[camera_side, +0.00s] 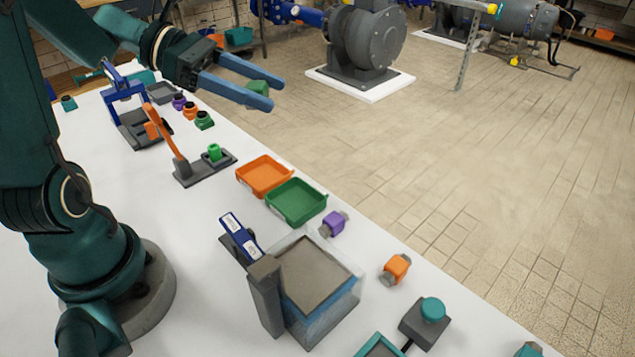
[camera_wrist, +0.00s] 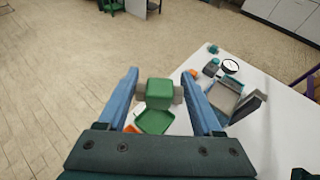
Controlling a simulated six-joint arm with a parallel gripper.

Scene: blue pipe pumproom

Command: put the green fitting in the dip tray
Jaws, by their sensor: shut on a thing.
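The green fitting (camera_wrist: 158,88), a green block with grey ends, sits between the blue fingers of my gripper (camera_wrist: 160,86). My gripper (camera_side: 262,92) is shut on it and holds it high over the far side of the table in the side view. There the fitting (camera_side: 257,87) is partly hidden by the fingers. What I take for the dip tray is the flat grey tray (camera_side: 313,268) in the clear tank with blue liquid, nearer the side camera. In the wrist view the tank (camera_wrist: 225,97) is to the right of the fitting.
An orange tray (camera_side: 264,176) and a green tray (camera_side: 297,203) lie between my gripper and the tank. A purple fitting (camera_side: 333,223) and an orange fitting (camera_side: 396,268) lie near the tank. A grey post (camera_side: 266,295) stands at the tank's side. A clamp with an orange handle (camera_side: 165,133) stands on the table.

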